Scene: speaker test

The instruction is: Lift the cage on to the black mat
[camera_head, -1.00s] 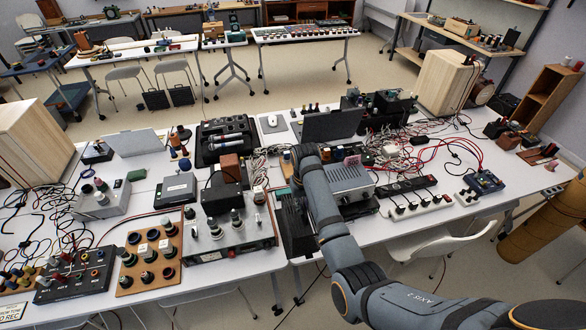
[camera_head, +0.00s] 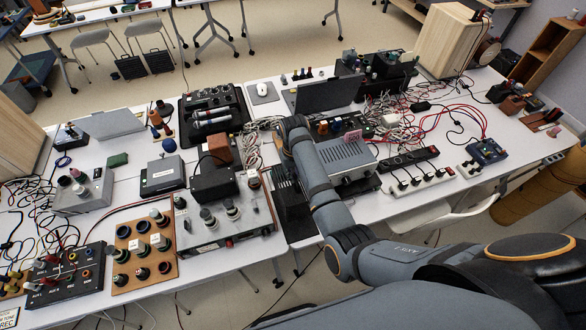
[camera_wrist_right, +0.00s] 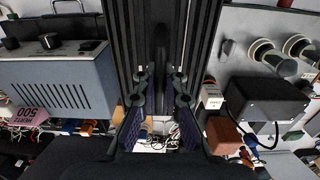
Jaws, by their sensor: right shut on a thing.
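A black slatted thing, which I take to be the cage (camera_head: 292,216), is at the front of the table, left of the grey vented box (camera_head: 345,156). My right arm reaches over it and hides part of it. In the right wrist view, its long black bars (camera_wrist_right: 127,35) fill the upper middle. My right gripper (camera_wrist_right: 160,112) is shut on it, with a finger on either side of the middle; the exact contact is dark. Whether the cage is off the table I cannot tell. I cannot pick out the black mat with certainty. My left gripper is out of view.
A grey panel with knobs (camera_head: 207,230) and a black box (camera_head: 214,183) stand close on the left. A power strip (camera_head: 420,181) and tangled red cables (camera_head: 455,118) lie on the right. A microphone case (camera_head: 215,112) is behind. The table is crowded.

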